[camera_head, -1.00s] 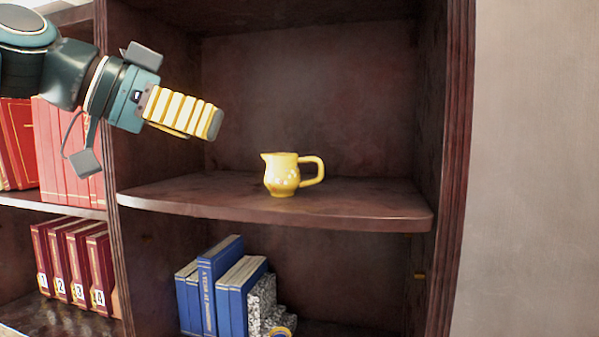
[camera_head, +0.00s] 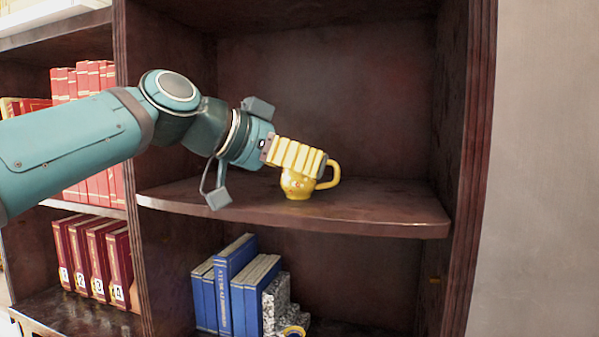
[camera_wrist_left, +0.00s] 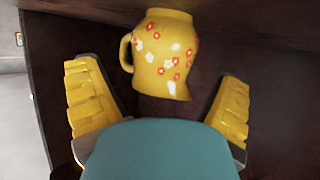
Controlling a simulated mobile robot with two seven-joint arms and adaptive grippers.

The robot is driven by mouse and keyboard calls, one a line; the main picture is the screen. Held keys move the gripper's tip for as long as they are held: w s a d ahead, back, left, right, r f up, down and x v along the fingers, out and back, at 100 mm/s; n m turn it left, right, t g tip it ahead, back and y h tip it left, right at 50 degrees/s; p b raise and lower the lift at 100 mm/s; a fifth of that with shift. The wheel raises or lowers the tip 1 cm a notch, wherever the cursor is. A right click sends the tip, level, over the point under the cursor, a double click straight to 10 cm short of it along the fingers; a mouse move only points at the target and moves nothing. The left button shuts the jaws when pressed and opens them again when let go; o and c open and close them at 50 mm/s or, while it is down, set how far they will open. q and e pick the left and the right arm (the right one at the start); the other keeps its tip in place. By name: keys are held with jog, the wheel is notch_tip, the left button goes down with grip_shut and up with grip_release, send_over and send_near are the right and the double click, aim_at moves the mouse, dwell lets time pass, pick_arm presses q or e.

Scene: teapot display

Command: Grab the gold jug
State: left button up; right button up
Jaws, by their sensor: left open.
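The gold jug (camera_head: 298,186) stands upright on the middle shelf (camera_head: 390,208) of the dark wooden bookcase, its handle toward the right. My left gripper (camera_head: 318,164) reaches in from the left, and its yellow ribbed fingers hide the jug's upper part in the head view. In the left wrist view the jug (camera_wrist_left: 163,52) shows red and white flowers and lies ahead, between the lines of the two spread fingers. My left gripper (camera_wrist_left: 165,105) is open and empty there, with a gap visible between each finger and the jug. My right gripper is not in view.
Blue books (camera_head: 232,290) stand on the shelf below, with a speckled grey item (camera_head: 277,300) beside them. Red binders (camera_head: 100,260) and red books fill the left bookcase section. An upright divider (camera_head: 130,150) stands left of the jug's compartment. The shelf right of the jug is clear.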

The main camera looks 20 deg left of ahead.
pick_arm(q)
jog(key=shift+w+d+f, duration=0.15)
jog(key=c, duration=1.4)
jog(key=shift+o, duration=0.2)
